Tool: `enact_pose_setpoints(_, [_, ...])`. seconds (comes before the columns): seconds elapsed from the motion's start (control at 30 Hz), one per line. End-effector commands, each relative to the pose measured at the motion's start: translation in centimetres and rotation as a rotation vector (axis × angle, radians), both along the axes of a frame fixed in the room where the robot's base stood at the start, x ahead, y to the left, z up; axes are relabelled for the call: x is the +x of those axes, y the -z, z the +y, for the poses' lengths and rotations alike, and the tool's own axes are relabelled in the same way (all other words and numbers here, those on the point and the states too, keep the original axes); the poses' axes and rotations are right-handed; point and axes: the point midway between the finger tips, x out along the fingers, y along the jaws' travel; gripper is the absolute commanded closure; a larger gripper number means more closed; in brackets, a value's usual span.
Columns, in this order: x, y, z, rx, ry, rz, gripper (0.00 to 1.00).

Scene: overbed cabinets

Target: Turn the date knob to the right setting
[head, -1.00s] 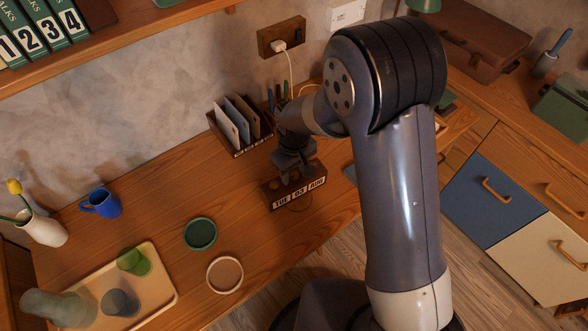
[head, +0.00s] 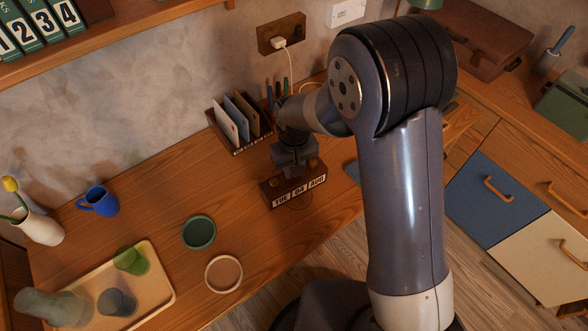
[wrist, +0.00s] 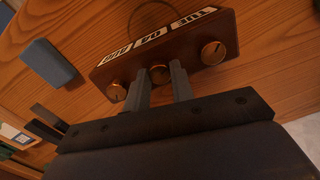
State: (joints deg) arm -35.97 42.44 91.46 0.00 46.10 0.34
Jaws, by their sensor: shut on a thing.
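The wooden perpetual calendar (head: 272,198) stands on the desk and its windows read TUE, 04 and AUG. In the wrist view the calendar (wrist: 185,52) shows three brass knobs along its top. My gripper (head: 293,172) is over the calendar from behind. In the wrist view my gripper (wrist: 160,82) has its two fingers on either side of the middle knob (wrist: 159,73), shut on it. That knob is in line with the 04 window, and the fingers partly hide it. The knob by TUE (wrist: 213,52) and the knob by AUG (wrist: 116,92) are free.
A letter rack (head: 238,126) stands behind my gripper, near the wall. A green dish (head: 199,232), a ring-shaped coaster (head: 223,273), a tray (head: 165,290) with cups and a blue mug (head: 101,201) are to the left. A blue block (wrist: 47,63) lies beside the calendar.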

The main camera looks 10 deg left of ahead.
Motion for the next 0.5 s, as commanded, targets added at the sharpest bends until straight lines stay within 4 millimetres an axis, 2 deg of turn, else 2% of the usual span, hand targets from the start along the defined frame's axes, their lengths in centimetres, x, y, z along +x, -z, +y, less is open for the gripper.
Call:
enact_pose_setpoints(0.2, [0.01, 0.05, 0.02, 0.001, 0.122, -0.001, 1.0])
enact_pose_setpoints(0.5, [-0.01, -0.03, 0.01, 0.0, 0.137, 0.0, 1.0])
